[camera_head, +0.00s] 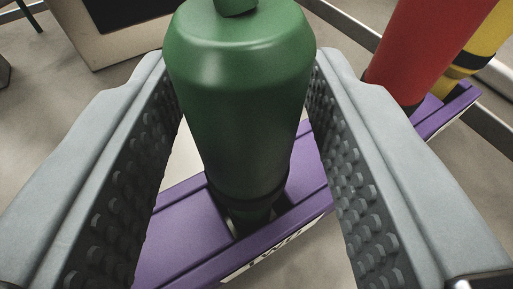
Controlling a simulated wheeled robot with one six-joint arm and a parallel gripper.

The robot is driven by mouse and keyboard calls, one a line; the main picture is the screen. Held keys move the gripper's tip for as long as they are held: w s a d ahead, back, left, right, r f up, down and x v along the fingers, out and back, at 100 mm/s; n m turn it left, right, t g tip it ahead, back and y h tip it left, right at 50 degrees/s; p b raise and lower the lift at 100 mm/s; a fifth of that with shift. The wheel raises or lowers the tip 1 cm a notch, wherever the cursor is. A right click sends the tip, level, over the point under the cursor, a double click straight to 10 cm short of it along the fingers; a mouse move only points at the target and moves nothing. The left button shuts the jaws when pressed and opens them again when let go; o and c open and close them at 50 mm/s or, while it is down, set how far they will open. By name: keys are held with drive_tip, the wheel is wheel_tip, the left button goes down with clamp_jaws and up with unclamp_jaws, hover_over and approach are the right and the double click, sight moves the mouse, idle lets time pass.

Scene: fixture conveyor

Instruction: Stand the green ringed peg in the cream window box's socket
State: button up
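The green ringed peg (240,100) stands upright in the middle of the picture. It has a broad body, a narrow knob on top and a dark ring near its foot. Its foot sits in a slot of a purple rack (190,225) that bears a label reading "TWO". My gripper (242,90) has one grey finger on each side of the peg, with studded inner pads facing it. The fingertips reach the peg's sides in the picture, but I cannot tell whether they press on it.
A red peg (425,45) and a yellow-and-black peg (485,45) stand at the rack's right end, close to my right finger. A pale box-like thing with a dark front (115,25) is at the top left. Grey floor shows around the rack.

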clamp_jaws()
drive_tip(key=shift+r, duration=0.1)
drive_tip(key=shift+r, duration=4.45)
